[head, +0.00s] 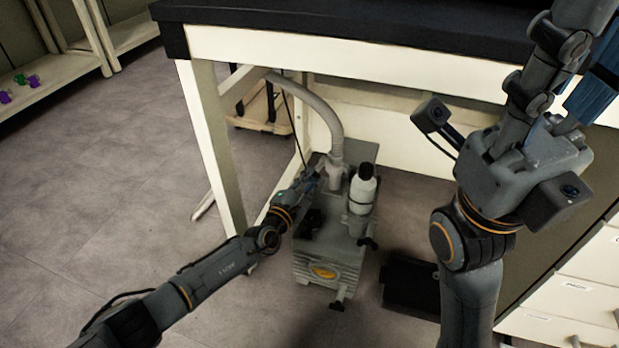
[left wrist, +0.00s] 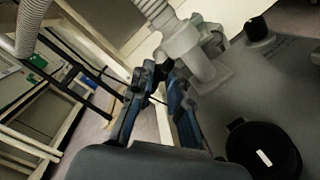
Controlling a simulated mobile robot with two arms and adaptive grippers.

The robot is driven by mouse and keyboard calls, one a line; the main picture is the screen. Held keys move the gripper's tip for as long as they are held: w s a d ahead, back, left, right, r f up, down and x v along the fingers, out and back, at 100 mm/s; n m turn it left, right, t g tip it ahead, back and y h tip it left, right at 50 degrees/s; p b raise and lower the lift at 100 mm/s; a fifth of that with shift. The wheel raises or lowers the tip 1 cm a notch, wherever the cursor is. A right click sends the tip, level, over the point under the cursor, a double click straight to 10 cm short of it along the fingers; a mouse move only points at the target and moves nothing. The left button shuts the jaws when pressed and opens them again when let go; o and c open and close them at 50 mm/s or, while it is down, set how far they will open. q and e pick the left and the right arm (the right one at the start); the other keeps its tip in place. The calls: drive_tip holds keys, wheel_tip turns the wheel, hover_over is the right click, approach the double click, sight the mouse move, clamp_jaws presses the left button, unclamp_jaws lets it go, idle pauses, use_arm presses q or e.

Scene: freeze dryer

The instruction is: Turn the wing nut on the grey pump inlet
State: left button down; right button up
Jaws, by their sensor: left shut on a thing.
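The grey pump (head: 328,262) stands on the floor under the bench. A ribbed hose (head: 330,112) comes down onto its upright inlet (head: 337,160), which also shows in the left wrist view (left wrist: 187,48). My left gripper (head: 312,178) is at the left side of the inlet, below the hose end. In the left wrist view its blue-padded fingers (left wrist: 168,76) reach up to the inlet clamp and are shut on a small dark piece, apparently the wing nut, mostly hidden between the tips. My right gripper (head: 568,75) is raised at the right, with its fingers apart and nothing seen between them.
The dark bench top (head: 380,25) overhangs the pump, with a pale bench leg (head: 212,150) at its left. Drawers (head: 575,300) are at the right. The floor at the left is clear.

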use_arm(q)
drive_tip(key=shift+f, duration=0.1)
idle(0.3)
drive_tip(key=c, duration=1.3)
unclamp_jaws()
drive_tip(key=shift+s+a, duration=0.3)
drive_tip(key=shift+s, duration=0.2)
drive_tip(key=v, duration=1.1)
